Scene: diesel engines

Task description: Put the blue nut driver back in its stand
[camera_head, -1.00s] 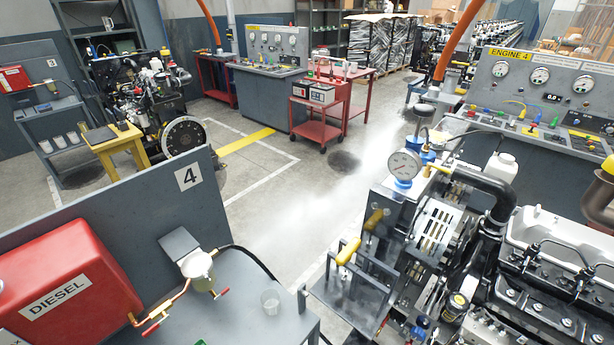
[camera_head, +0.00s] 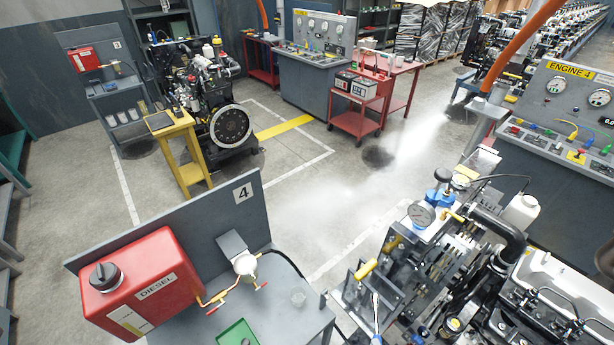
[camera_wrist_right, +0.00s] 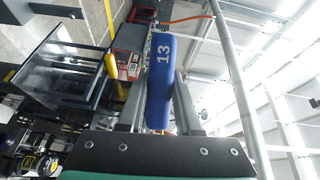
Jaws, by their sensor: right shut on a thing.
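The blue nut driver's handle (camera_wrist_right: 160,92), marked "13", is between the two grey fingers of my right gripper (camera_wrist_right: 163,100) in the right wrist view. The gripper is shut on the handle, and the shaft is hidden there. In the head view, a slim silver shaft with a blue end (camera_head: 377,337) shows at the bottom edge, in front of the engine stand; it appears to be the same driver. My right gripper is outside the head view. My left gripper is not in view. I cannot make out the driver's stand in either view.
Open floor lies behind.

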